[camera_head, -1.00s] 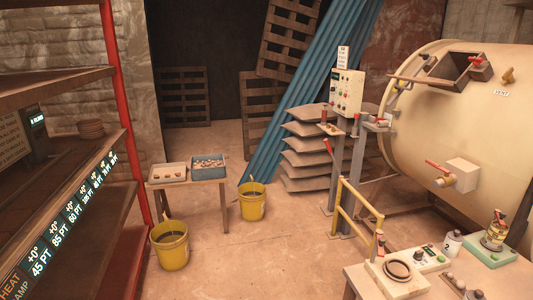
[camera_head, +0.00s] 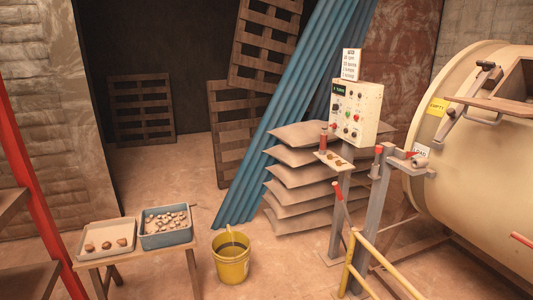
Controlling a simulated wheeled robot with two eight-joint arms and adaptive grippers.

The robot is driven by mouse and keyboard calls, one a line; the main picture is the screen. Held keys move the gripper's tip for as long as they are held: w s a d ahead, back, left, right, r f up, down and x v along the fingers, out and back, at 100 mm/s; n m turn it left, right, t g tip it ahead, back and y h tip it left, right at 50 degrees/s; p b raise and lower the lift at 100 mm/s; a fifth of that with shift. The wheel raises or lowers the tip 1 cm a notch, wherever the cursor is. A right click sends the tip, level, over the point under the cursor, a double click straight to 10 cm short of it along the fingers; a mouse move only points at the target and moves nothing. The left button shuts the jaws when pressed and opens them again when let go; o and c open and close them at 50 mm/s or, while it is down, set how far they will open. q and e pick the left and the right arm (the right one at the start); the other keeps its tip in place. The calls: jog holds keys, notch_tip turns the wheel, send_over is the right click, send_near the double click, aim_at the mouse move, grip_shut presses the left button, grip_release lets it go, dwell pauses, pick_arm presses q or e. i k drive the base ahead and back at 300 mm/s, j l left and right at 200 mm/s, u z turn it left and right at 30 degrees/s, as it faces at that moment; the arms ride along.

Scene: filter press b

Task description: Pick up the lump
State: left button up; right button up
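Brown lumps (camera_head: 106,245) lie spaced apart in a pale shallow tray (camera_head: 88,254) on a small wooden table at the lower left. Next to it, a blue-grey tray (camera_head: 165,241) holds many small pale and brown pieces (camera_head: 166,220). I cannot tell which of these pieces is the task's lump. Neither of my grippers is in view.
A yellow bucket (camera_head: 231,262) stands on the floor right of the table. A control box (camera_head: 355,112) on a post, yellow rails (camera_head: 368,264), stacked sacks (camera_head: 297,178) and a large cream drum (camera_head: 480,150) fill the right. Shelving with a red post (camera_head: 28,180) borders the left.

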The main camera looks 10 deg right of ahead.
aim_at(88, 248)
jog(key=i+j+z, duration=0.15)
jog(key=i+z, duration=0.2)
jog(key=i+j+z, duration=0.35)
jog(key=i, duration=0.15)
jog(key=i+j+z, duration=0.35)
jog(key=u, duration=2.65)
jog(key=i+l+z, duration=0.3)
jog(key=i+l, duration=0.35)
jog(key=i+l+z, duration=0.3)
jog(key=i+l, duration=0.25)
jog(key=i, duration=0.1)
